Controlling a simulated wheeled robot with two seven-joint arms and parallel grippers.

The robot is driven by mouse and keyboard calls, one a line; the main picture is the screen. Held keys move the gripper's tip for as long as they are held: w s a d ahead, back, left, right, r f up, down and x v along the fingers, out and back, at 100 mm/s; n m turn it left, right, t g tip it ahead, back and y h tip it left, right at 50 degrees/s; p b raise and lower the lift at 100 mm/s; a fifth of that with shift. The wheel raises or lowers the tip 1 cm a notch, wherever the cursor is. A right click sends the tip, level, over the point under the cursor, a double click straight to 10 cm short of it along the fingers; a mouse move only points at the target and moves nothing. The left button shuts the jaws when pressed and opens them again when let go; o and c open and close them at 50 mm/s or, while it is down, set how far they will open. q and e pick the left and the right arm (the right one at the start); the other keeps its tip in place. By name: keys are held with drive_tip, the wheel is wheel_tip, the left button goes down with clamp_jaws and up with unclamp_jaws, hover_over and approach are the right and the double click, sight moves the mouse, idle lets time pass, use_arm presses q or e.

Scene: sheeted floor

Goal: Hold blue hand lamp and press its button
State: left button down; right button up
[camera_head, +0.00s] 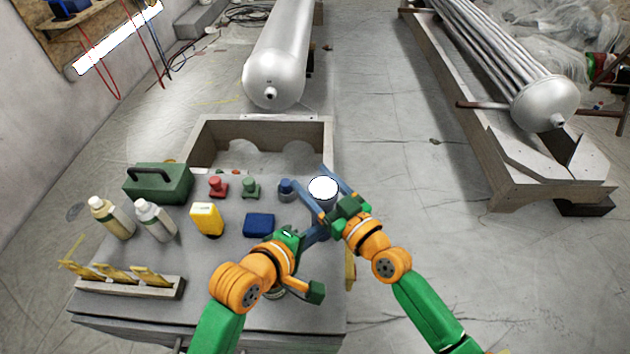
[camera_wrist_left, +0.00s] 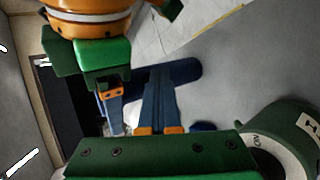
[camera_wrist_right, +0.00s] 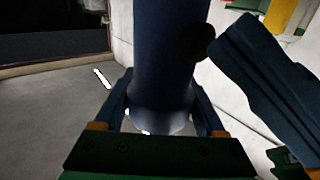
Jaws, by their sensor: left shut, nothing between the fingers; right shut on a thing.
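The blue hand lamp shows its round, bright white end (camera_head: 323,188) upward in the head view, at the right edge of the worktable. My right gripper (camera_head: 309,176) is shut around its body. In the right wrist view the dark blue lamp body (camera_wrist_right: 170,55) runs between the fingers, its bright end near the palm. A dark round bump, perhaps the button, shows on its side. My left gripper (camera_head: 322,230) is shut and empty. Its fingertips (camera_wrist_right: 222,32) are close to that bump; I cannot tell whether they touch. The lamp body also shows in the left wrist view (camera_wrist_left: 185,71).
The grey worktable (camera_head: 215,260) holds a blue box (camera_head: 258,225), a yellow item (camera_head: 207,220), small red, green and blue pieces, two bottles, a green toolbox (camera_head: 158,183) and a tool rack (camera_head: 128,284). A green can (camera_wrist_left: 290,140) stands near my left gripper. Floor is open to the right.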

use_arm(q)
drive_tip(key=shift+s, duration=0.35)
drive_tip(key=s, duration=0.6)
